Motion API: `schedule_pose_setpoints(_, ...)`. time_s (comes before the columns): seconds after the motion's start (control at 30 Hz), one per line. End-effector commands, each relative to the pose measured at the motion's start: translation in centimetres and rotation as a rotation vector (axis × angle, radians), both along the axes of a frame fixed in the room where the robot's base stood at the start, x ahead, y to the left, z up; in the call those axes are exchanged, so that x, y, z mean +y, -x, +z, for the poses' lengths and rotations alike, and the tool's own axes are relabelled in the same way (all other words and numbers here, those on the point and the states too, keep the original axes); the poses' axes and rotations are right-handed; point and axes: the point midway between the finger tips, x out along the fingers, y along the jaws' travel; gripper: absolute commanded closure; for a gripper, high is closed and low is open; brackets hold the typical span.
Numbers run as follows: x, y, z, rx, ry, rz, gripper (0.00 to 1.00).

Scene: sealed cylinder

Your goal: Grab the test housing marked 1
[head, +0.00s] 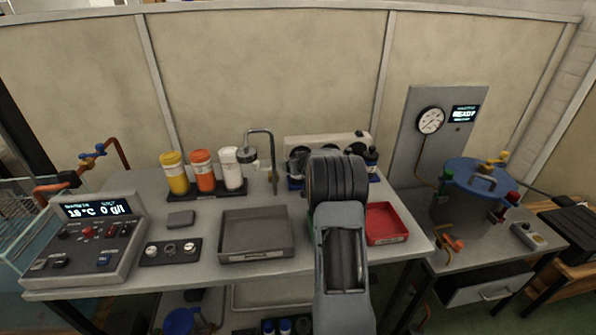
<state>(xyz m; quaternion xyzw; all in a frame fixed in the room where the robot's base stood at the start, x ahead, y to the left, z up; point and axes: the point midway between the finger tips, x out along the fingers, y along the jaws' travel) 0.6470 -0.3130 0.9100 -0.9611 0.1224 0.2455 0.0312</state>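No marking "1" can be read on anything in the head view. Dark cylinders stand in a blue-based holder at the back of the bench, one (371,158) to the right of my arm and another (298,163) to its left. They may be the test housings, but I cannot tell. My arm covers the middle of this row. My arm rises from the bottom and reaches over the bench, its dark ribbed joint in front of the holder. My gripper is hidden behind the arm, so its fingers do not show.
A grey tray (256,255) and a red tray (399,239) flank my arm. A bent metal spout (274,155) rises behind. Yellow, orange and white bottles (202,169) stand at left, beside a control box (88,238). A blue-lidded vessel (470,190) stands at right.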

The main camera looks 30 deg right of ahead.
Motion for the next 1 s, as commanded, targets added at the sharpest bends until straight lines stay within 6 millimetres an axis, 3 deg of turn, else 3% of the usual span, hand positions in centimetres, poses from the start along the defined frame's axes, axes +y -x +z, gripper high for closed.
schedule_pose_setpoints(0.07,0.0,0.0,0.0,0.0,0.0,0.0,0.25)
schedule_pose_setpoints(0.63,0.0,0.0,0.2,-0.003,0.001,0.0,0.79)
schedule_pose_setpoints(1.0,0.0,0.0,1.3,-0.004,0.0,0.0,0.8)
